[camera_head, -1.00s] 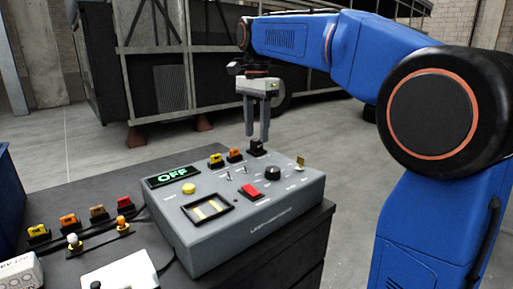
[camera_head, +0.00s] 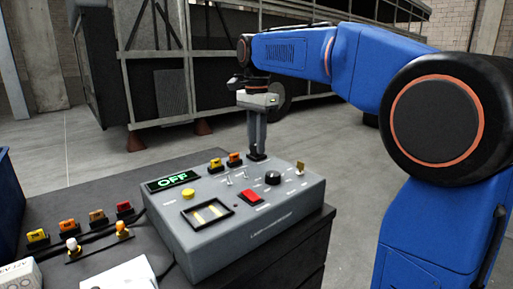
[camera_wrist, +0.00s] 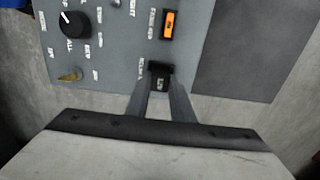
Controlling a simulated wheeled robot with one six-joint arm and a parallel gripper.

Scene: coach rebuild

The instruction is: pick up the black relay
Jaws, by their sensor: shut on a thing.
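The black relay (camera_wrist: 160,69) is at the rear edge of the grey control box (camera_wrist: 110,55), between the tips of my gripper (camera_wrist: 157,85) in the wrist view. My gripper is shut on it. In the head view my gripper (camera_head: 257,153) points straight down at the rear of the box (camera_head: 205,235), and the fingers hide most of the relay (camera_head: 257,157). I cannot tell whether the relay is clear of the box top.
Two relays, one orange (camera_head: 235,158) and one yellow (camera_head: 216,164), stand left of my gripper on the box. Toggle switches, a black knob (camera_head: 272,178) and a red switch (camera_head: 250,196) are in front. Several coloured relays (camera_head: 96,216) lie on the dark bench at left.

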